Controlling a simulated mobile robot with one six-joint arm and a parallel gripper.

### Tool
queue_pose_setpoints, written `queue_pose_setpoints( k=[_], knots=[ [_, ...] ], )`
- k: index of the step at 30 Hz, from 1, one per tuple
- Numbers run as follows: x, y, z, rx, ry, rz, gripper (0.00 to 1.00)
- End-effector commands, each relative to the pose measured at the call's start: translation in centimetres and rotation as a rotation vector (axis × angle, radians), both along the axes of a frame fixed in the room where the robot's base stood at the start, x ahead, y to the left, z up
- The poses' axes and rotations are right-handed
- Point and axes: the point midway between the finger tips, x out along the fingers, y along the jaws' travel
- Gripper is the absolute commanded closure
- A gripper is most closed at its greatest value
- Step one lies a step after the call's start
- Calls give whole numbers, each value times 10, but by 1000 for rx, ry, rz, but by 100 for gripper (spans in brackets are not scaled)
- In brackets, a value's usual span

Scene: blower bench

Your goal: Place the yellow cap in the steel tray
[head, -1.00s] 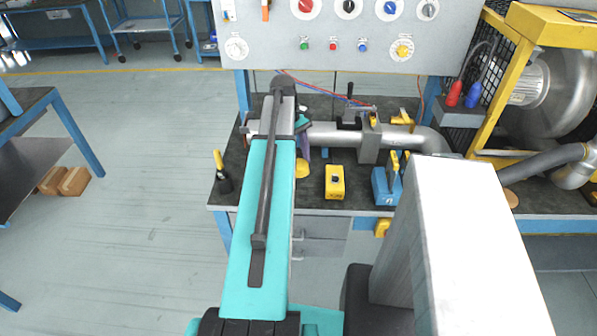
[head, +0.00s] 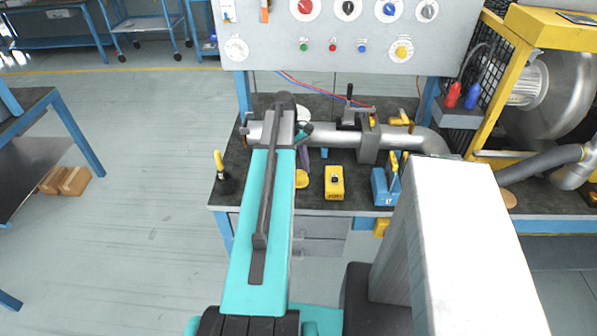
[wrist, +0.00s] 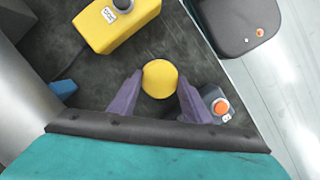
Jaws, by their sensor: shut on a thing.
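The yellow cap (wrist: 160,79) is round and sits between the two purple fingertips of my gripper (wrist: 153,88) in the wrist view. My gripper is shut on it. In the head view, the cap (head: 302,181) shows just right of my teal arm, below a purple finger (head: 305,156). It is low over the dark bench top; I cannot tell whether it touches it. I cannot make out the steel tray in either view. My arm hides part of the bench.
A yellow box (head: 334,183) with a black knob stands right of the cap. A small box with an orange button (wrist: 221,107) is close to the right finger. A metal pipe (head: 335,134) runs behind. A blue fixture (head: 384,187) stands farther right. A yellow-handled piece (head: 222,176) stands left.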

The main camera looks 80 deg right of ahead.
Motion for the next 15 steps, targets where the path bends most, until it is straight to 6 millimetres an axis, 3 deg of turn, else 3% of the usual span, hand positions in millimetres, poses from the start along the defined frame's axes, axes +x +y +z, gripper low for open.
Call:
queue_pose_setpoints(
  k=[15],
  knots=[
    [-1, -1, -11, 0, 0, -1, 77]
  ],
)
